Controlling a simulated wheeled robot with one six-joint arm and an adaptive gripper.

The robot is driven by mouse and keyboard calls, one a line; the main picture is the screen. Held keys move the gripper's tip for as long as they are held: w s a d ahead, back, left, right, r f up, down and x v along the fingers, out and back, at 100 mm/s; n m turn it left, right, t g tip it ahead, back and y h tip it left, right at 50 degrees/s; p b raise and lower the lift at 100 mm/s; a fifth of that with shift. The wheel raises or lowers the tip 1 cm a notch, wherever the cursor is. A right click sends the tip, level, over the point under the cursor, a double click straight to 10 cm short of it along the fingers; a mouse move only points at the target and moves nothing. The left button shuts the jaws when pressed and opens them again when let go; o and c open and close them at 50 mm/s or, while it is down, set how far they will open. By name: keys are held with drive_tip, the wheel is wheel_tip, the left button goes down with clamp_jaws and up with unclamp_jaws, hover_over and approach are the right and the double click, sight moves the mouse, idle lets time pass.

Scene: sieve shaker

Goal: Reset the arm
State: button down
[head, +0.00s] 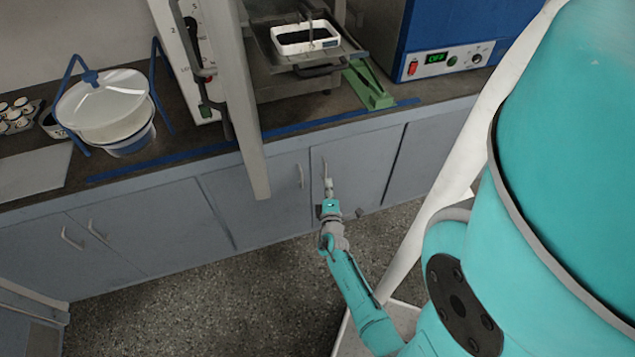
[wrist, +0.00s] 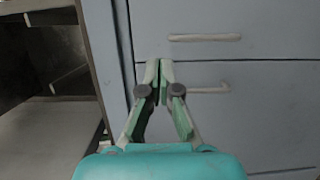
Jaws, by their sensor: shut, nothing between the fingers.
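My teal arm reaches down in front of the grey cabinets in the head view. My gripper (head: 328,186) is at its end, low in front of a cabinet door (head: 362,165) and well below the counter top. In the wrist view my gripper (wrist: 160,66) points at a grey front with handles. Its two fingers meet at the tips, and nothing is held between them. Whether the fingertips touch the front, I cannot tell.
The dark counter (head: 232,148) holds a lidded white pot (head: 105,105) in a blue stand, a white tray (head: 283,47), a green piece (head: 368,85) and a blue device (head: 440,30). A grey post (head: 238,100) hangs past the counter edge. The speckled floor (head: 220,300) is clear.

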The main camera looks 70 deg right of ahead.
drive_tip(key=shift+s+a, duration=0.15)
drive_tip(key=shift+s, duration=2.25)
drive_tip(key=s+a+m+t+y, duration=0.3)
drive_tip(key=a+y, duration=0.6)
drive_tip(key=a, duration=2)
drive_tip(key=s+a+r+t+y, duration=0.1)
drive_tip(key=s+a+r+y, duration=0.1)
drive_tip(key=r, duration=0.5)
drive_tip(key=s+a+r+m+t+y, duration=0.1)
drive_tip(key=s+a+r+t+y, duration=0.1)
drive_tip(key=a+r, duration=0.5)
drive_tip(key=s+a+r+t+y, duration=0.1)
drive_tip(key=s+a+r+y, duration=0.2)
drive_tip(key=r, duration=0.5)
drive_tip(key=shift+s+a+r+m, duration=0.35)
drive_tip(key=shift+s+a+m, duration=0.05)
drive_tip(key=shift+s+a, duration=0.55)
drive_tip(key=shift+w, duration=0.1)
